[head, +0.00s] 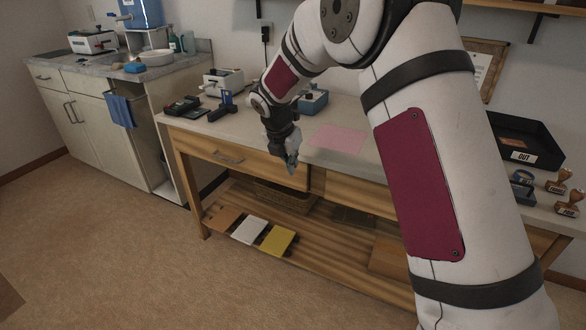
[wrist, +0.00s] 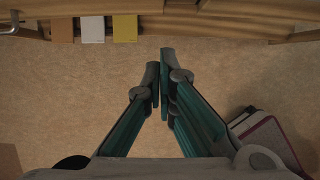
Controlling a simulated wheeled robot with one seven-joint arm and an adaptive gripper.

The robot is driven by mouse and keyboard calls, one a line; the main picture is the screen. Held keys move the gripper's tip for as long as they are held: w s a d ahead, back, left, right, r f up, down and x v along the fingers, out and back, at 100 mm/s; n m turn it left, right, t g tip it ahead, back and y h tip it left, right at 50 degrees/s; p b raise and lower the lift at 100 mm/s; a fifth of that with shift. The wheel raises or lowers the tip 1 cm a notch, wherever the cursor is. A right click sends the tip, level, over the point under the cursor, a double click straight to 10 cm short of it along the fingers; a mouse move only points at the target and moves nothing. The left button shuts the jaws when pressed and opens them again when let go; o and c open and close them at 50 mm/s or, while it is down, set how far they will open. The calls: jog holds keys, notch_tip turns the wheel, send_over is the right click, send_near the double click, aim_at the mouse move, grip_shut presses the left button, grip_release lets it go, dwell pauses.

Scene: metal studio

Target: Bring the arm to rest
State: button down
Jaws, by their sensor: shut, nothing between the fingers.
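My gripper (head: 290,160) hangs at the end of my white and maroon arm, pointing down in front of the wooden bench's front edge (head: 240,141). In the wrist view my gripper (wrist: 160,85) has its two teal-sided fingers together at the tips, with nothing between them. Below the fingertips the wrist view shows bare floor (wrist: 80,100). My arm crosses the right half of the head view and hides part of the bench.
On the bench are a pink sheet (head: 338,139), a blue box (head: 313,102), a black tray (head: 530,140) and several stamps (head: 560,181). Folders (head: 249,230) lie on the lower shelf. A sink counter (head: 80,65) stands at left. Floor in front is clear.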

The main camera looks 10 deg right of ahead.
jog(key=s+d+r+m+g, duration=0.1)
jog(key=s+d+r+m, duration=0.3)
jog(key=s+r+m, duration=0.6)
jog(key=s+d+r+m, duration=0.35)
jog(key=s+r, duration=0.25)
jog(key=s, duration=0.7)
jog(key=s+a+f+m+g+y, duration=0.1)
jog(key=s+f+m+g+y, duration=0.15)
jog(key=s+m, duration=1.85)
jog(key=s+r+n+t+p, duration=0.2)
jog(key=s+r+n+p, duration=0.1)
jog(key=r+p, duration=0.6)
jog(key=s+r+n+t+p, duration=0.2)
jog(key=s+r+n+p, duration=0.1)
jog(key=r+p, duration=0.6)
notch_tip(320, 180, up, 3)
jog(key=shift+a+f, duration=0.1)
jog(key=shift+a, duration=0.1)
